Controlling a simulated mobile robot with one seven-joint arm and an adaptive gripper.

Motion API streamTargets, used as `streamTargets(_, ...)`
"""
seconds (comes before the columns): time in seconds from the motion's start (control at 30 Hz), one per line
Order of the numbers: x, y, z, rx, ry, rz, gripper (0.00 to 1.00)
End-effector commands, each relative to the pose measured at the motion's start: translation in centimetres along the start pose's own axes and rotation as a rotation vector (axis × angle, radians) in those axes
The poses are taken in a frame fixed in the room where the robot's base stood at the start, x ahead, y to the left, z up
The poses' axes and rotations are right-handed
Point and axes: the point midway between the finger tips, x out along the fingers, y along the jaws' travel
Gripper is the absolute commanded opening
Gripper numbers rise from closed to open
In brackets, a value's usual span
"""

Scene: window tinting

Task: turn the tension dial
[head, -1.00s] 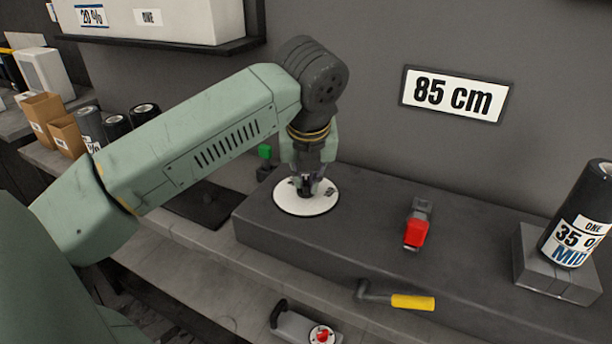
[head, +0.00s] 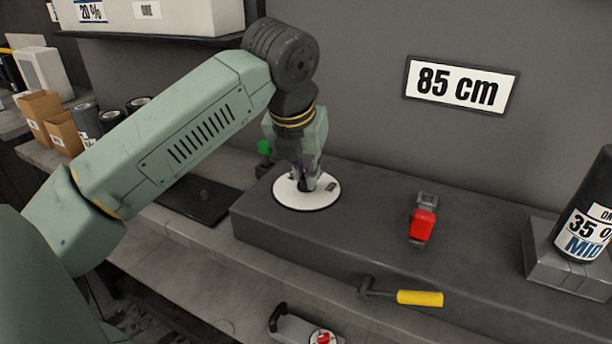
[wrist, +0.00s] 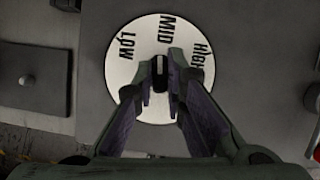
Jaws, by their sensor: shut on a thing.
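The tension dial is a round white plate (head: 296,202) on the dark bench block, with a small black knob at its centre. In the wrist view the plate (wrist: 125,73) carries the words LOW, MID and HIGH. The black knob (wrist: 160,74) stands upright between the fingers, its far end towards MID. My gripper (head: 308,181) points down over the dial, and in the wrist view my gripper (wrist: 161,80) is shut on the knob. The fingers hide part of the knob and the near part of the plate.
A red-handled clamp (head: 423,222) sits on the block right of the dial. A yellow-handled crank (head: 418,298) sticks out at the block's front. A dark film roll (head: 585,225) stands at the far right. A dark plate with a small knob (head: 203,200) lies left of the block.

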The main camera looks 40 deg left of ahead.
Motion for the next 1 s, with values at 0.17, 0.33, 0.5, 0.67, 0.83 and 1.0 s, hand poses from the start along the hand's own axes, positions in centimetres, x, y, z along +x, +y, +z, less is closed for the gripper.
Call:
streamTargets(0.17,0.24,0.09,-0.09,0.077,0.003,-0.033,0.00)
streamTargets(0.33,0.18,0.08,-0.09,0.121,0.004,-0.051,0.00)
streamTargets(0.5,0.16,0.07,-0.09,0.136,0.004,-0.057,0.00)
streamTargets(0.67,0.15,0.07,-0.09,0.137,0.005,-0.057,0.00)
streamTargets(0.83,0.16,0.07,-0.10,0.136,0.005,-0.057,0.13)
streamTargets(1.0,0.16,0.06,-0.10,0.136,0.005,-0.057,0.24)
